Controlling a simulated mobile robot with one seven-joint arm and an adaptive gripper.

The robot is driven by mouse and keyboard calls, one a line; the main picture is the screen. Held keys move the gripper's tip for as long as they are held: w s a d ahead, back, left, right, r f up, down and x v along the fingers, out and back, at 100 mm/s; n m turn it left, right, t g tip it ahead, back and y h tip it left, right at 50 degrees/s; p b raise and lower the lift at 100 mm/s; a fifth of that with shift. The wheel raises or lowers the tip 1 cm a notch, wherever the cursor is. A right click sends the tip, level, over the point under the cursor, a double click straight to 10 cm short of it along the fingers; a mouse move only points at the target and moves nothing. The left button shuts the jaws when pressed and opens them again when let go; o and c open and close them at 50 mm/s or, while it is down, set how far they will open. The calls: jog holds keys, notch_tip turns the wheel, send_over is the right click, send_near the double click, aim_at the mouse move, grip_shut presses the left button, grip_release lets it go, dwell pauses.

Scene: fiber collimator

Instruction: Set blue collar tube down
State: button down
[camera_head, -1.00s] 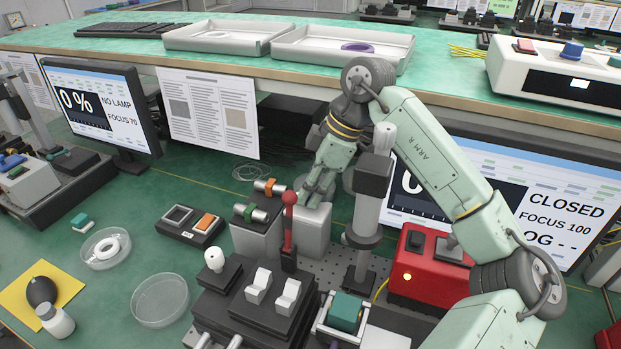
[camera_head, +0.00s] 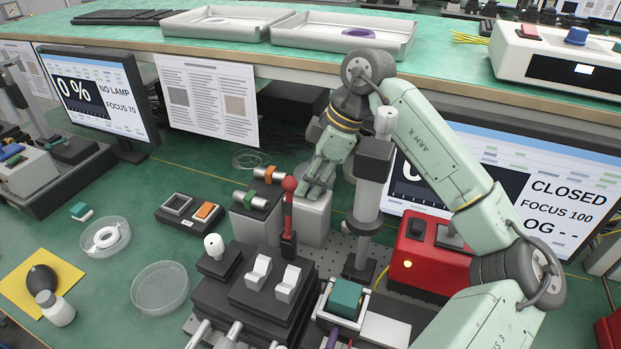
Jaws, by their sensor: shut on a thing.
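My gripper (camera_head: 317,186) is in the middle of the view, pointing down at the top of a light grey block (camera_head: 311,222). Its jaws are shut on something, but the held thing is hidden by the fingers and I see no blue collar. Whether it touches the block I cannot tell. A tube with an orange collar (camera_head: 269,175) and a tube with a green collar (camera_head: 254,203) lie on a grey block (camera_head: 257,227) just left of the gripper.
A red-topped lever (camera_head: 289,210) stands in front of the gripper. A grey post (camera_head: 370,185) stands close on its right, before a red box (camera_head: 428,262). A clear dish (camera_head: 160,287) and a switch box (camera_head: 190,212) are left. Open green bench lies between them.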

jog(key=shift+f, duration=0.15)
jog(key=c, duration=1.2)
grip_release()
jog(key=shift+c, duration=0.2)
jog(key=v, duration=1.2)
